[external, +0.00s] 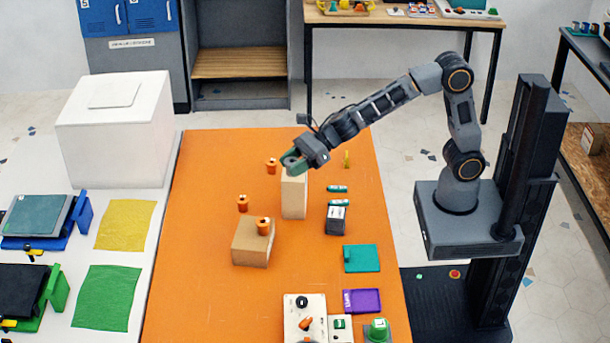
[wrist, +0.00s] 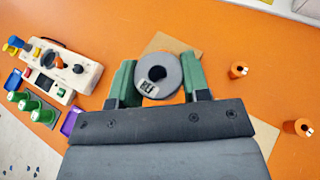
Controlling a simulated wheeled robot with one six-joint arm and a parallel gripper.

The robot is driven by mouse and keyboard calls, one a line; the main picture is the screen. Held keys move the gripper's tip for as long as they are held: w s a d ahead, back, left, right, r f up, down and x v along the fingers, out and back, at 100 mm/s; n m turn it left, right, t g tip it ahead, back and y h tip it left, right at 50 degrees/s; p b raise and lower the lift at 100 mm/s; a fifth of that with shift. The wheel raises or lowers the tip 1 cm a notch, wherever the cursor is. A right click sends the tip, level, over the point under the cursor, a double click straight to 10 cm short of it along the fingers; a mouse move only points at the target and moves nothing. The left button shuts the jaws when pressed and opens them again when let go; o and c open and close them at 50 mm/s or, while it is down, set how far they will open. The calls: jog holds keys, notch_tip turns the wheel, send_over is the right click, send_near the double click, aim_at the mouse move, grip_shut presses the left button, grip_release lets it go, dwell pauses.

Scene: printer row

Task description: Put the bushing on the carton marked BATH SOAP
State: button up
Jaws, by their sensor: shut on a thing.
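My gripper (wrist: 157,84) has its green fingers shut on a thick grey ring, the bushing (wrist: 172,68), which has a dark hole and a small printed tag. In the external view my gripper (external: 293,161) is held up above the table, and the bushing is hard to make out. A tall tan carton (external: 294,196) stands below it in the picture. A low tan carton (external: 250,246) stands nearer, with an orange cylinder (external: 264,226) seemingly on top. In the wrist view a carton (wrist: 165,45) shows partly behind the bushing. No BATH SOAP marking is readable on either carton.
Two other orange cylinders (external: 242,203) (external: 271,166) stand on the orange table (external: 200,270). A dark block (external: 336,219), a teal piece (external: 362,258), a purple piece (external: 362,301) and a cream control box (external: 303,325) lie along the right and near side. The table's left strip is clear.

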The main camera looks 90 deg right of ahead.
jog(key=s+d+r+p, duration=0.1)
jog(key=s+d+r, duration=0.3)
jog(key=s+d, duration=0.3)
jog(key=s+d+r+p, duration=0.1)
jog(key=s+d+r, duration=0.35)
jog(key=d, duration=0.35)
notch_tip(320, 180, down, 4)
jog(key=s+a+r+n+g+y, duration=0.1)
jog(key=s+a+n+y, duration=0.1)
jog(key=s+a, duration=0.1)
jog(key=w+f, duration=0.3)
jog(key=w, duration=0.1)
jog(key=w+f, duration=0.3)
jog(key=w, duration=0.1)
jog(key=w+f, duration=0.3)
jog(key=w, duration=0.1)
jog(key=shift+w+p, duration=0.35)
jog(key=shift+w, duration=0.05)
jog(key=shift+w+f, duration=0.25)
jog(key=shift+f, duration=0.1)
jog(key=f, duration=0.3)
jog(key=shift+w+p, duration=0.25)
jog(key=shift+p, duration=0.05)
jog(key=shift+f, duration=0.3)
